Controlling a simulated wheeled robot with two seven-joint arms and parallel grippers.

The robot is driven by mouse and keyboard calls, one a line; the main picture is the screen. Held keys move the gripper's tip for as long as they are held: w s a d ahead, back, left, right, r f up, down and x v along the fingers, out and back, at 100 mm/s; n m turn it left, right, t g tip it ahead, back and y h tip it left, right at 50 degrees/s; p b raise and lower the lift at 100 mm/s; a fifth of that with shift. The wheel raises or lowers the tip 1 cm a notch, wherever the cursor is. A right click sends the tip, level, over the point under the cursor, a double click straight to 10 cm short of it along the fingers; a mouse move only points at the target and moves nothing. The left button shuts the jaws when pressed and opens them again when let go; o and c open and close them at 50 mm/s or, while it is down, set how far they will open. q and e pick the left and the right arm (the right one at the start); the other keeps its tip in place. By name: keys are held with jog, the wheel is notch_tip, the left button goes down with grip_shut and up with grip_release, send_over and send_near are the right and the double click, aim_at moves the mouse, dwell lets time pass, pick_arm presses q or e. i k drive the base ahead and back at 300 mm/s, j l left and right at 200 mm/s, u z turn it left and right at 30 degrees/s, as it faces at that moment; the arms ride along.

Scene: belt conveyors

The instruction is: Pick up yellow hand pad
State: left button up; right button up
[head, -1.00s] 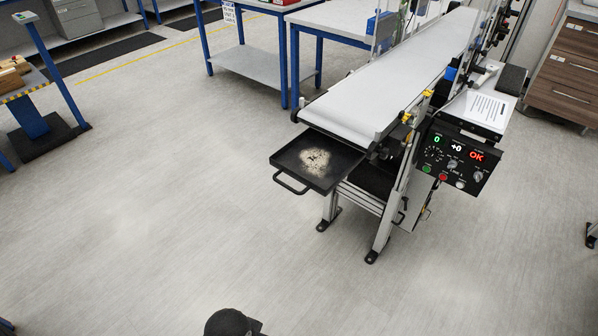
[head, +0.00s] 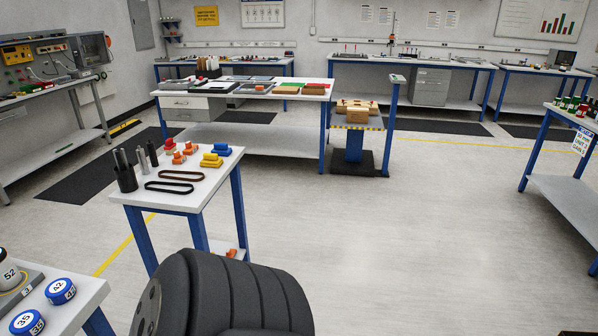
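The table stands left of centre, beyond my dark ribbed arm link at the bottom. Neither of my grippers is in view, so I cannot see whether they are open or shut. Nothing of mine touches the yellow pieces.
Several orange pieces (head: 178,157), two black belts (head: 175,187) and dark upright cylinders (head: 125,172) share the small table. Another table (head: 70,310) with blue-topped round weights (head: 60,290) is at the lower left. A long bench (head: 245,135) stands behind. Floor is free on the right.

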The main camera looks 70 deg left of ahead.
aim_at(213, 161)
jog(key=u, duration=3.3)
jog(key=i+l, duration=0.05)
